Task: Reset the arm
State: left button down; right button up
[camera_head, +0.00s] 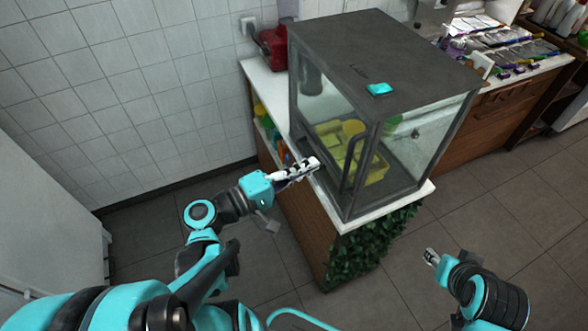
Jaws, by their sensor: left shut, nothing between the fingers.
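My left gripper (306,166) is shut and empty. It is at the left front of the glass cabinet (350,212), near the cabinet's dark door handle; I cannot tell if it touches the glass. My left arm comes in from the lower left and is stretched forward. My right gripper (431,257) is at the lower right, over the floor and apart from the cabinet. Its fingers are small in view, and I cannot tell whether they are open or shut.
The cabinet stands on a white-topped counter (428,192) and holds a yellow tray (375,170). A turquoise item (380,89) lies on its top. A red appliance (273,48) stands behind. Green leaves (365,248) cover the counter's front end. The tiled floor (500,210) at right is clear.

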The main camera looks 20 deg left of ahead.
pick_arm(q)
jog(key=v, duration=0.3)
jog(key=shift+a, duration=0.3)
jog(key=shift+f, duration=0.1)
jog(key=d+f+m+g+y, duration=0.2)
jog(key=f+g, duration=0.1)
jog(key=f, duration=0.2)
jog(key=d+f+m+g+y, duration=0.1)
jog(key=d+f+m+g, duration=0.25)
jog(key=f, duration=0.25)
jog(key=a+m+y, duration=0.1)
jog(key=m+y, duration=0.1)
jog(key=s+a+r+m+g+y, duration=0.1)
jog(key=a+m+y, duration=0.1)
jog(key=a+m+y+b, duration=0.1)
jog(key=m+y, duration=0.1)
jog(key=shift+s+a+r+g+y, duration=0.25)
jog(key=shift+s+a+r+y, duration=0.05)
jog(key=shift+s, duration=0.05)
